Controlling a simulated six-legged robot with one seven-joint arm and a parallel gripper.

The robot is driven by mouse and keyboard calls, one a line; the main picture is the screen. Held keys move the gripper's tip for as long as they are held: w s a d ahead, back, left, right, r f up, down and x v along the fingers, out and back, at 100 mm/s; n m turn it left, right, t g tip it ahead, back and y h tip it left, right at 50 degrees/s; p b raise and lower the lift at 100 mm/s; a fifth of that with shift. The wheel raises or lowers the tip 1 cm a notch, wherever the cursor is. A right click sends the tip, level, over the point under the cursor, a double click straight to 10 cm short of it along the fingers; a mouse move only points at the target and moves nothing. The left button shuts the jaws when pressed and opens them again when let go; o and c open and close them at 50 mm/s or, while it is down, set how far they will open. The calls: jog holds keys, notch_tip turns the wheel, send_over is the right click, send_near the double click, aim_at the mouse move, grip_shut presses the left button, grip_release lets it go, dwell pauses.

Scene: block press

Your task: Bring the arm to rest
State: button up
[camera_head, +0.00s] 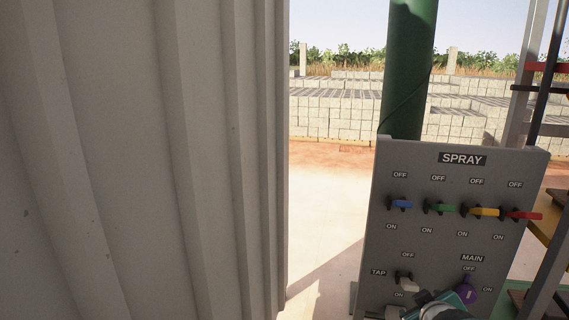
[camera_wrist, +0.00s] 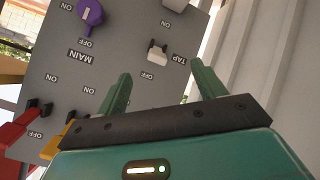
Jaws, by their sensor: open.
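My gripper (camera_wrist: 162,68) is open in the wrist view, its two green fingers apart with nothing between them. They point at the grey control panel (camera_wrist: 110,70), which appears upside down there. The white TAP switch (camera_wrist: 157,52) shows beyond the fingertips; I cannot tell the exact gap. The purple MAIN knob (camera_wrist: 90,15) is to its left. In the head view, part of my teal gripper (camera_head: 466,292) shows low in front of the panel (camera_head: 440,235), next to the purple knob (camera_head: 467,291); its fingers are hard to make out there.
Blue (camera_head: 401,204), green (camera_head: 440,208), yellow (camera_head: 485,212) and red (camera_head: 525,215) levers stick out in a row under the SPRAY label. A corrugated grey wall (camera_head: 140,160) fills the left. A green post (camera_head: 407,70) stands behind the panel. Pale open ground (camera_head: 325,220) lies between.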

jog(key=s+a+r+m+g+y, duration=0.1)
jog(key=s+a+r+m+g, duration=0.1)
jog(key=s+a, duration=0.5)
jog(key=s+a+r+m+g+y, duration=0.1)
jog(key=s+a+r+g+y, duration=0.1)
jog(key=s+a, duration=0.6)
jog(key=shift+a+r+m+g, duration=0.4)
jog(key=shift+a+r, duration=0.25)
jog(key=shift+r, duration=0.05)
jog(key=shift+s, duration=0.1)
jog(key=c, duration=0.7)
jog(key=shift+d, duration=0.15)
